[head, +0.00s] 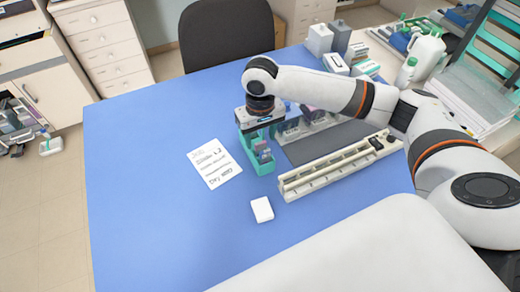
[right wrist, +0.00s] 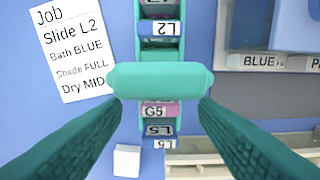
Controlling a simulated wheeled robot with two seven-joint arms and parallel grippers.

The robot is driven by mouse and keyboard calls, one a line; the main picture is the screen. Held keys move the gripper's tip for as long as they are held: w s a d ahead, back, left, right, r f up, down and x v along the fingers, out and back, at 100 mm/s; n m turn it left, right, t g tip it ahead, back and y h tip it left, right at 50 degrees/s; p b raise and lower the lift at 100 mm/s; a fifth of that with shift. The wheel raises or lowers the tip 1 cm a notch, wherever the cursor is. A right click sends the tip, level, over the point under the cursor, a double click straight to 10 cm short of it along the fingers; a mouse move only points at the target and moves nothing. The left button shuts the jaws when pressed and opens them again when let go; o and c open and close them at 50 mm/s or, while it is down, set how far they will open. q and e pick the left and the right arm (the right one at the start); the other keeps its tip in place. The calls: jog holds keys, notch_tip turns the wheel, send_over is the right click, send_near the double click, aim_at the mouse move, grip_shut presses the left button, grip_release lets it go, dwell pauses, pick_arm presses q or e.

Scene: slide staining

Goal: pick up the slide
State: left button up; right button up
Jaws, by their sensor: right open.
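A teal slide rack (head: 267,166) stands on the blue table, below my right gripper (head: 261,138). In the right wrist view, several labelled slides sit in a column in the rack (right wrist: 143,57). The slide marked L2 (right wrist: 160,28) is in its upper part; G5 (right wrist: 155,110) and others sit lower. A teal crossbar (right wrist: 160,80) hides the middle of the column. My right gripper (right wrist: 160,105) is open, its teal fingers on either side of the rack. My left gripper is not in view.
A job card (head: 214,163) reads Slide L2, Bath BLUE, Shade FULL, Dry MID. A white block (head: 262,209) lies in front. A long cream tray (head: 330,172) and a grey mat (head: 318,145) are right of the rack. The table's left side is clear.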

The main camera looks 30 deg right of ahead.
aim_at(260, 143)
notch_tip(260, 143, down, 2)
jog(key=shift+s+f, duration=0.15)
jog(key=shift+f, duration=0.5)
jog(key=c, duration=1.1)
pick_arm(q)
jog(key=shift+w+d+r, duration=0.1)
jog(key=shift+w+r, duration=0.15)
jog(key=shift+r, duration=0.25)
pick_arm(e)
jog(key=shift+o, duration=0.2)
jog(key=shift+r, duration=0.1)
